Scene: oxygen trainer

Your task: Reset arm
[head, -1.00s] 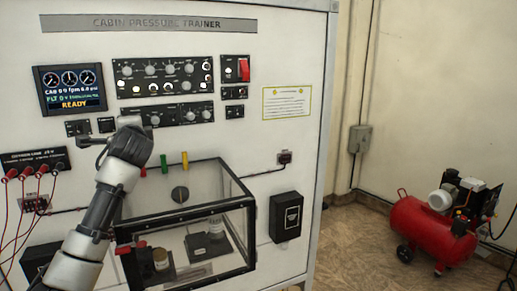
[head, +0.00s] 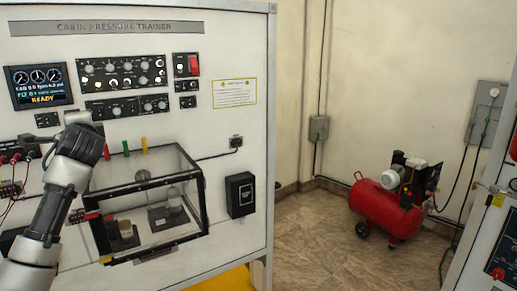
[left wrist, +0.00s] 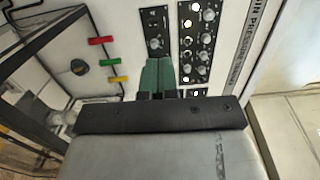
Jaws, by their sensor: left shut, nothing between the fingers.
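My left arm comes in from the left in the head view, in front of the cabin pressure trainer panel (head: 238,120). Its gripper (head: 38,148) is partly hidden behind the wrist, left of the clear chamber (head: 150,205). In the left wrist view the green fingers of my left gripper (left wrist: 158,75) are together and empty. They point at the white panel near a small switch module (left wrist: 156,30) and the row of knobs (left wrist: 197,45). My right gripper is not in view.
A red air compressor (head: 388,208) stands on the floor at the right. Another panel (head: 490,240) edges in at far right. Red leads (head: 12,160) hang at the left. A black box (head: 240,195) is mounted on the trainer. The floor between trainer and compressor is clear.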

